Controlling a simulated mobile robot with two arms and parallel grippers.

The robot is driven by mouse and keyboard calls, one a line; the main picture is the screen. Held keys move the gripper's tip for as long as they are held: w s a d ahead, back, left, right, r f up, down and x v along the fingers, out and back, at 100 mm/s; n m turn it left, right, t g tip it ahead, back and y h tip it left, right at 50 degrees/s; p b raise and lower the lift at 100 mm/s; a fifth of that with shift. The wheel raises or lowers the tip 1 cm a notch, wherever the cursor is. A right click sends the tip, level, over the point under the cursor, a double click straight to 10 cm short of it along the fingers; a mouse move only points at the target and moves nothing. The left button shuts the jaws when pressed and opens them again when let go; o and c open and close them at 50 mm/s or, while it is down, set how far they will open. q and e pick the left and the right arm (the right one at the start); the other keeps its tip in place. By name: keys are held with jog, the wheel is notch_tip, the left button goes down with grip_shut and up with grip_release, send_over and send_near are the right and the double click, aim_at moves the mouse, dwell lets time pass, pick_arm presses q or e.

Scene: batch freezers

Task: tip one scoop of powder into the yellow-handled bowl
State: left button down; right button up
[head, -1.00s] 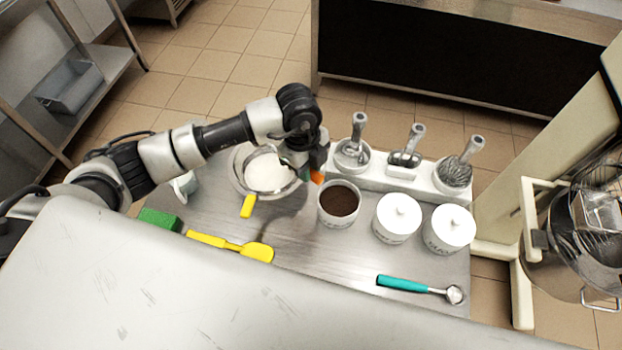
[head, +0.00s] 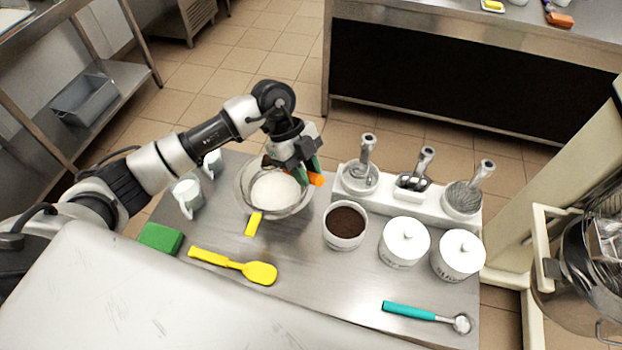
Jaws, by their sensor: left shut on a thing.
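The yellow-handled bowl (head: 241,201) stands on the steel table, clear-sided with white contents (head: 275,190); its yellow handle (head: 254,224) points to the front. My left gripper (head: 303,172) is over the bowl's right rear rim. It is shut on an orange-handled tool (head: 316,179), whose handle end sticks out to the right. The tool's head is mostly hidden by the gripper, so I cannot tell what is in it. An open white jar (head: 343,244) of dark brown powder (head: 345,222) stands right of the bowl. My right gripper is not in view.
A yellow spatula (head: 232,265), green sponge (head: 161,238) and teal-handled scoop (head: 425,313) lie in front.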

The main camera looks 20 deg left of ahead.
pick_arm(q)
jog(key=a+r+h, duration=0.1)
jog(key=w+a+r+g+h, duration=0.1)
jog(key=a+r+h+p, duration=0.1)
jog(key=shift+w+a+r+g+h, duration=0.3)
jog(key=shift+w+r, duration=0.05)
jog(key=a+h, duration=0.1)
jog(key=w+a+r+h+b, duration=0.1)
jog(key=a+g, duration=0.1)
jog(key=shift+w+a+r+h, duration=0.15)
jog(key=shift+w+h, duration=0.15)
jog(key=shift+h, duration=0.1)
jog(key=shift+w+a+r+g+h+b, duration=0.25)
jog(key=shift+a+h+b, duration=0.1)
jog(key=shift+a, duration=0.1)
jog(key=shift+w+a+r+g+h+b, duration=0.15)
jog(key=shift+a+r+h+b, duration=0.1)
jog(key=shift+a+h, duration=0.15)
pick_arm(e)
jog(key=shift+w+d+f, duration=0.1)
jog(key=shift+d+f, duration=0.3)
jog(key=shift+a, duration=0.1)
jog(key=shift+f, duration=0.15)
pick_arm(q)
jog(key=shift+s+d, duration=0.1)
jog(key=shift+d, duration=0.05)
